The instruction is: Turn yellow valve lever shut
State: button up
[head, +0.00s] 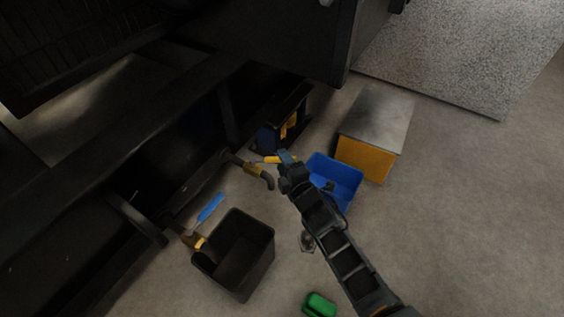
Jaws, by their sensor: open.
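The yellow valve lever (268,160) shows as a short yellow bar just right of a brass-coloured valve body (243,165), near the middle of the head view. A dark bent pipe (265,179) runs from that valve. My gripper (284,158) is at the right end of the yellow lever and partly covers it. The gripper is open; I cannot tell whether its fingers touch the lever or stand around it.
A second valve with a blue lever (210,207) is at lower left, above a black bin (243,277). A blue bin (349,171) and a grey-topped yellow box (366,159) stand right. A green object (320,305) lies below. Dark genset frame (165,120) fills the left.

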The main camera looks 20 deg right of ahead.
jog(key=shift+w, duration=0.85)
grip_shut()
jog(key=shift+f, duration=0.1)
